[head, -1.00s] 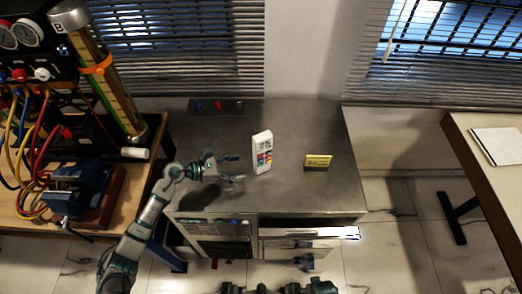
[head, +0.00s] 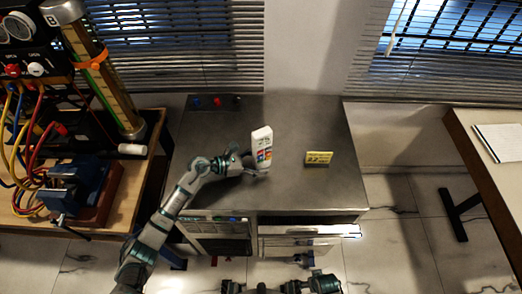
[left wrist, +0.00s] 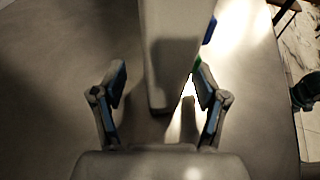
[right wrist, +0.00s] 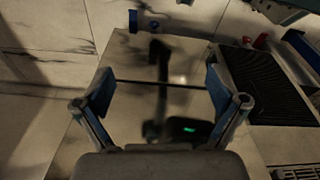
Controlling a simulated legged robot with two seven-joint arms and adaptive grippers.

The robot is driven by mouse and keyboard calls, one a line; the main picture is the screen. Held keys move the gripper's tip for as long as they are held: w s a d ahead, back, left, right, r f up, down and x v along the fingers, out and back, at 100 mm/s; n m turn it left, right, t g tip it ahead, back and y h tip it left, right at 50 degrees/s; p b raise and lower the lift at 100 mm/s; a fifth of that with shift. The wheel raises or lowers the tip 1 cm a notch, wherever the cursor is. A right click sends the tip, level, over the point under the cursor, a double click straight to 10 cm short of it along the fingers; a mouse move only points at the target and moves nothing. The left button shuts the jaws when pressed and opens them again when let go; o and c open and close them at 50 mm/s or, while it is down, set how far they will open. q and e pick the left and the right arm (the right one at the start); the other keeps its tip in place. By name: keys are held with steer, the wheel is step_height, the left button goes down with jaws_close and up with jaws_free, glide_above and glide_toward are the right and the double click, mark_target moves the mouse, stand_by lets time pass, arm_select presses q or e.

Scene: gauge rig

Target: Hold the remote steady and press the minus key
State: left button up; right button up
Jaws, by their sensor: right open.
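The white remote (head: 262,143) stands upright on the grey metal bench top, with coloured keys on its front. The minus key is too small to pick out. My left gripper (head: 249,163) is at the remote's lower left side. In the left wrist view the remote (left wrist: 175,50) rises between the two open fingers, with a clear gap at the left finger and the right finger close to it. My right gripper (right wrist: 163,93) is open and empty in the right wrist view, over a pale panel.
A blue vise (head: 75,185) and a gauge rig with hoses are left. An open drawer (head: 310,231) juts out in front.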

arm_select(q)
steer(key=c, duration=1)
arm_select(e)
jaws_close()
steer(key=shift+d, duration=0.1)
stand_by(0.6)
